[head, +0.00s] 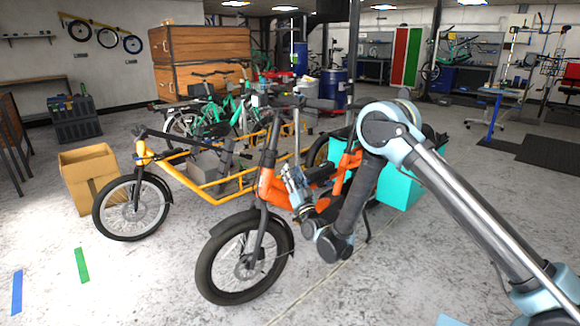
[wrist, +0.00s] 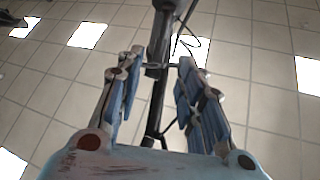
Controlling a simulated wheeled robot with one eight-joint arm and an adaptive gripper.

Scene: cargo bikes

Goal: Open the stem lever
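The orange cargo bike (head: 268,185) stands in the middle of the head view, with its dark stem (head: 274,140) rising to the handlebar. My gripper (head: 290,172) is beside the front of its frame, below the handlebar, pointing upward. In the wrist view my gripper (wrist: 160,68) is open, one finger to each side of the dark stem post (wrist: 158,45). A small dark part sticks out from the post between the fingertips; I cannot tell for sure whether it is the stem lever. Neither finger clearly touches the post.
A yellow cargo bike (head: 215,190) stands close on the left, with a cardboard box (head: 88,175) beyond it. A teal box (head: 400,185) is on the right behind my arm. Thin cables (wrist: 190,42) hang near the post.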

